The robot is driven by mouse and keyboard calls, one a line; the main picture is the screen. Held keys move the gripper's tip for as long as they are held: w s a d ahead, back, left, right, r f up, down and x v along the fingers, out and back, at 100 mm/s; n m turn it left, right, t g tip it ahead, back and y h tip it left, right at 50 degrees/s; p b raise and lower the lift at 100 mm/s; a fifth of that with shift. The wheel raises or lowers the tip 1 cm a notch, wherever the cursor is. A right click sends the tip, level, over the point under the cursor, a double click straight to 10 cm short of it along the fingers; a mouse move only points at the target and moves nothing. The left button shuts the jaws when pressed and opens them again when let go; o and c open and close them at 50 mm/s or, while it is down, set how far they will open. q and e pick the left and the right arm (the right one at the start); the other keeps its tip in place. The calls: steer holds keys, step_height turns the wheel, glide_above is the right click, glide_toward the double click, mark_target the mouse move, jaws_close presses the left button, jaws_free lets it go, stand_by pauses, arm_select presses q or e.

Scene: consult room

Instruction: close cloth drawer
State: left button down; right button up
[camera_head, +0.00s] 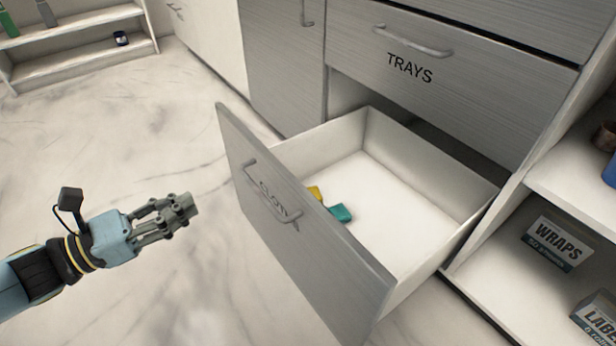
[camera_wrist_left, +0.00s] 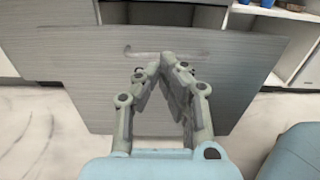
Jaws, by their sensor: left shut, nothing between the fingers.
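The cloth drawer (camera_head: 300,240) stands pulled out below the trays drawer in the head view. Its grey front carries a bar handle (camera_head: 262,194) and dark lettering, partly hidden by the handle. A yellow cloth (camera_head: 315,192) and a teal cloth (camera_head: 341,213) lie inside, just behind the front. My left gripper (camera_head: 189,203) is shut and empty, in front of the drawer front and apart from it in the head view. In the left wrist view, the shut fingertips (camera_wrist_left: 168,58) point at the drawer front (camera_wrist_left: 80,75), near its handle (camera_wrist_left: 135,55). My right gripper is not in view.
The trays drawer (camera_head: 460,75) above is shut. An open shelf at right holds a wraps box (camera_head: 556,244) and a labels box (camera_head: 597,318). A low white shelf (camera_head: 80,60) stands at the far left. The marble floor (camera_head: 140,130) around my left arm is clear.

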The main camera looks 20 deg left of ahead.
mark_target(270, 163)
arm_select(q)
steer(key=b+x, duration=0.3)
steer(key=x, duration=0.9)
steer(key=shift+w+d, duration=0.15)
steer(key=shift+x, duration=0.85)
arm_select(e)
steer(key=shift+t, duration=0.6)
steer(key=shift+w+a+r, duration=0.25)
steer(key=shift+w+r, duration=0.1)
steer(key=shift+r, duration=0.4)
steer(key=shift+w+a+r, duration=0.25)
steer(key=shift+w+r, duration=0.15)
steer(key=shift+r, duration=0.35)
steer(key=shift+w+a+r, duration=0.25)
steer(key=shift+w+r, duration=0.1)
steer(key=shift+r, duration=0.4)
arm_select(q)
steer(key=shift+r, duration=0.1)
